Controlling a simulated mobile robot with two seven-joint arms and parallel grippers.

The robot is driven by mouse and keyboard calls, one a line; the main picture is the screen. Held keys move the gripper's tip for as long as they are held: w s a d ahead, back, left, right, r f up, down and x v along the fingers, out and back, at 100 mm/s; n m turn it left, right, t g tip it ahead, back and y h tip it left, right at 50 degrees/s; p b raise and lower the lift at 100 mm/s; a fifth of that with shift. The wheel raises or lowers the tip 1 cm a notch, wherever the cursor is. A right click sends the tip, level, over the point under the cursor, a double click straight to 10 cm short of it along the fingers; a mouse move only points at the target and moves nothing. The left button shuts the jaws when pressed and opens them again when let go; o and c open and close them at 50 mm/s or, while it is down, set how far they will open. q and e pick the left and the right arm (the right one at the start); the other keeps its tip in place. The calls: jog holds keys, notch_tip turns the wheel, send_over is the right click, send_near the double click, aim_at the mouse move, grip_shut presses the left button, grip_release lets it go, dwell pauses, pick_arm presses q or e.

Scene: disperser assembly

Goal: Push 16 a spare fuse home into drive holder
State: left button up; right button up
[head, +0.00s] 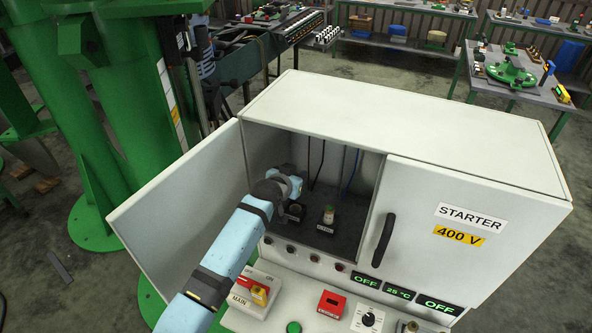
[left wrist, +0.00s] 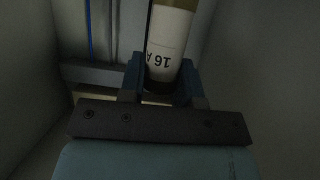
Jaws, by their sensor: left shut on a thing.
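My left gripper (head: 288,186) reaches into the open left bay of the grey starter cabinet (head: 400,125). In the left wrist view its fingers (left wrist: 161,85) are shut on a pale cylindrical fuse marked 16 A (left wrist: 167,48), with a brass-coloured end at the top of the picture. This fuse cannot be made out in the head view. A dark round holder (head: 294,212) is partly hidden just beyond my wrist. To its right a small pale fuse-like piece (head: 328,214) stands upright in a holder with an unreadable label. I cannot tell whether the held fuse touches a holder. My right gripper is not in view.
The cabinet's left door (head: 180,200) stands wide open; the right door (head: 450,240) is closed. The front ledge carries a red and yellow main switch (head: 258,291), a red block (head: 331,304) and a knob (head: 368,319). Bay walls lie close around my gripper.

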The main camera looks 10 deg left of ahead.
pick_arm(q)
jog(key=shift+p, duration=0.4)
notch_tip(320, 180, down, 4)
jog(key=b, duration=0.2)
jog(key=shift+b, duration=0.3)
jog(key=shift+f+b, duration=0.45)
jog(key=shift+f, duration=0.45)
jog(key=shift+p, duration=0.65)
dwell(0.8)
jog(key=shift+f+b, duration=1.1)
jog(key=shift+f, duration=0.8)
jog(key=o, duration=1)
